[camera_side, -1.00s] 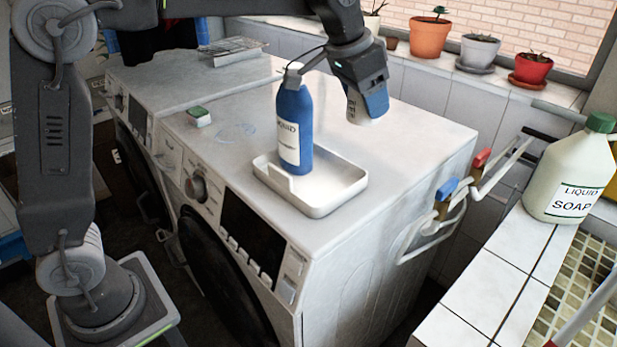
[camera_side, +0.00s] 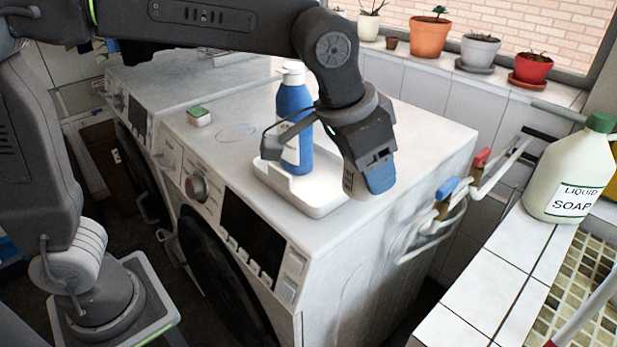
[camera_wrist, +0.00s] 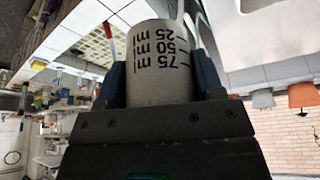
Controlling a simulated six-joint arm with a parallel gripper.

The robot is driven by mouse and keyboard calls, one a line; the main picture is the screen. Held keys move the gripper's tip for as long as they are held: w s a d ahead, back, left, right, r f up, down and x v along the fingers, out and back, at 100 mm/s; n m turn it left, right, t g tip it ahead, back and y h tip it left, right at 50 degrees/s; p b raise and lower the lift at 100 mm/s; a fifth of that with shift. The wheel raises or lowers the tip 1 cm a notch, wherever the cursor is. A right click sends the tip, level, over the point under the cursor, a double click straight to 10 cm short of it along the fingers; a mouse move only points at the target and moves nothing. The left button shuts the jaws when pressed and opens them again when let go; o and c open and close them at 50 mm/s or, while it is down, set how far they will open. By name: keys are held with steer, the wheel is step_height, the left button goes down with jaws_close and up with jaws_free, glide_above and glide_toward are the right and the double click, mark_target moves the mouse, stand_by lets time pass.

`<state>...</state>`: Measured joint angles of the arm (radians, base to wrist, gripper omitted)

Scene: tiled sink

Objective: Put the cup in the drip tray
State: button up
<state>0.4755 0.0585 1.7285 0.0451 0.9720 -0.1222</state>
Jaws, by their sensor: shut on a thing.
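The cup is a white measuring cup with black ml marks, clear in the wrist view (camera_wrist: 158,72) between the two blue fingers. The gripper hangs at the right of the white drip tray (camera_side: 308,210), near the washing machine's right edge. The tray lies on the machine top.
The white washing machine (camera_side: 425,150) has free top surface behind and right of the tray. A green-and-white sponge-like block (camera_side: 199,116) lies at its left. A soap jug (camera_side: 570,180) stands on the tiled ledge at right. Pipes with red and blue valves (camera_side: 447,188) project beside the machine.

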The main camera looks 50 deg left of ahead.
steer(key=w+a+r+n+y, duration=0.2)
steer(key=w+a+n, duration=0.2)
steer(key=a+n, duration=0.25)
steer(key=w+a+r+n+y, duration=0.2)
steer(key=w+a+r+n, duration=0.1)
steer(key=w+a+n, duration=0.3)
glide_toward(331, 182)
steer(key=shift+m, duration=0.35)
steer(key=x, duration=0.5)
steer(key=shift+w+d, duration=0.1)
steer(key=shift+w, duration=0.05)
steer(key=shift+f, duration=0.1)
steer(key=shift+f, duration=0.1)
steer(key=o, duration=0.6)
steer(key=shift+o, duration=0.2)
steer(key=v, duration=1.2)
steer(key=shift+w+d+r, duration=0.15)
steer(key=shift+w+r, duration=0.05)
steer(key=shift+r, duration=0.05)
